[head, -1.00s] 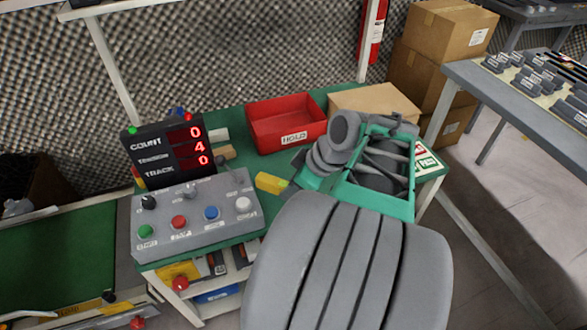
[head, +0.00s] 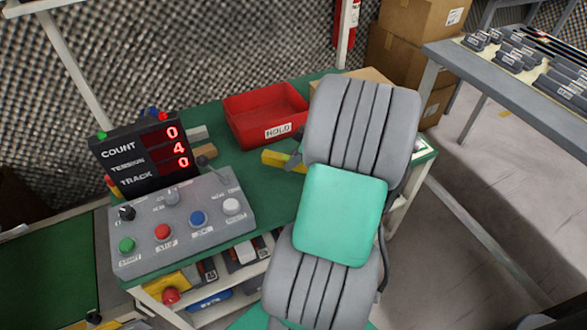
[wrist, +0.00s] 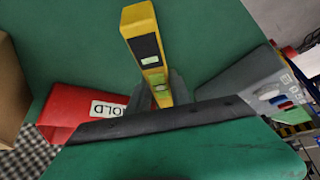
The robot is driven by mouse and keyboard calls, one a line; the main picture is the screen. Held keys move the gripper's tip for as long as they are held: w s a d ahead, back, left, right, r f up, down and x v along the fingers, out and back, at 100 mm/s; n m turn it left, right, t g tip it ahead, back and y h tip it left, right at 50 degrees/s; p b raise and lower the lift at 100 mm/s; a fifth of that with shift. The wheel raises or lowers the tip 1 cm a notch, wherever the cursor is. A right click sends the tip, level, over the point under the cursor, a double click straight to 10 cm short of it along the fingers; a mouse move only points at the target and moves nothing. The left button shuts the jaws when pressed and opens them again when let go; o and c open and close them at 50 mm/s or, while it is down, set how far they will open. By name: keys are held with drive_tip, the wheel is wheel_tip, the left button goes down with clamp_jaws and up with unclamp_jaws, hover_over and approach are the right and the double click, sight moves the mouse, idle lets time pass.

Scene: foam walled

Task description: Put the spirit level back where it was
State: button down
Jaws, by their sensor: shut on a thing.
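The spirit level is a yellow bar (wrist: 143,38) with a dark label and a greenish vial, seen in the wrist view. My gripper (wrist: 161,92) is shut on it, with the grey fingers on either side of the bar near the vial. In the head view a yellow end of the level (head: 283,160) shows over the green bench top (head: 262,200), between the control panel and the red bin. My arm hides the rest of it and most of my gripper there. I cannot tell whether the level touches the bench.
A red HOLD bin (head: 262,105) stands at the back of the bench. A grey control panel (head: 180,230) and a black count display (head: 142,155) stand at the left. A cardboard box (head: 352,78) is partly hidden behind my arm.

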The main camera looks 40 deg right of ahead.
drive_tip(key=shift+d+f+b, duration=0.2)
drive_tip(key=shift+f+b, duration=0.35)
drive_tip(key=shift+f, duration=1.3)
drive_tip(key=c, duration=1.2)
unclamp_jaws()
drive_tip(key=shift+o, duration=0.2)
